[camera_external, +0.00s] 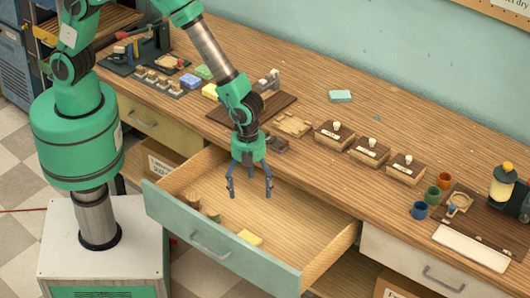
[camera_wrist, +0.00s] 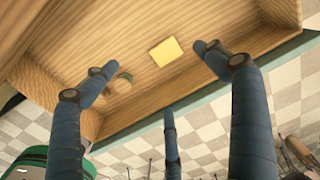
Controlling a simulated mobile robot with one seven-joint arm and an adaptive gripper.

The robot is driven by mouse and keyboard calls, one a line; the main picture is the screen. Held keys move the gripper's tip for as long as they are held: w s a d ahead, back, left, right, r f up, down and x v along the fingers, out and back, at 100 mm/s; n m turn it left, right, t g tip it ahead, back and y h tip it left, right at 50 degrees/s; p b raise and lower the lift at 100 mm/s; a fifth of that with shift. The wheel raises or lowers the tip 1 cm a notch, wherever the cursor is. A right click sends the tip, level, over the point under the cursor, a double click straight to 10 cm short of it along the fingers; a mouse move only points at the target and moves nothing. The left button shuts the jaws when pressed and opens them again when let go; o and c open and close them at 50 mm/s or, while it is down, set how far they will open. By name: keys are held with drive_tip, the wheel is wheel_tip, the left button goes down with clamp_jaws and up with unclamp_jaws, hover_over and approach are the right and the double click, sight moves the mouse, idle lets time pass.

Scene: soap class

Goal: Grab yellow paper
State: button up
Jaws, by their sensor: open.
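The yellow paper (camera_external: 250,238) is a small flat square lying on the bottom of the open drawer (camera_external: 225,247), near its front wall. It also shows in the wrist view (camera_wrist: 166,52), bare and untouched. My gripper (camera_external: 250,192) is open and empty above the drawer, behind the paper in the external view. In the wrist view my gripper's fingers (camera_wrist: 160,85) are spread wide, with the paper beyond them, nearer the right finger's tip.
Small round wooden items (camera_external: 200,205) lie in the drawer left of the paper. The drawer walls stand up around it.

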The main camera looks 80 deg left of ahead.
drive_tip(key=m, duration=0.2)
hover_over(248, 238)
wheel_tip(248, 238, down, 6)
drive_tip(key=r, duration=0.1)
drive_tip(key=shift+f, duration=0.25)
drive_tip(key=shift+f+b, duration=0.8)
drive_tip(key=shift+f, duration=3.5)
drive_tip(key=shift+f, duration=0.1)
drive_tip(key=shift+d+f+b, duration=0.1)
drive_tip(key=shift+f+b, duration=0.6)
drive_tip(key=shift+f, duration=1.8)
drive_tip(key=c, duration=1.1)
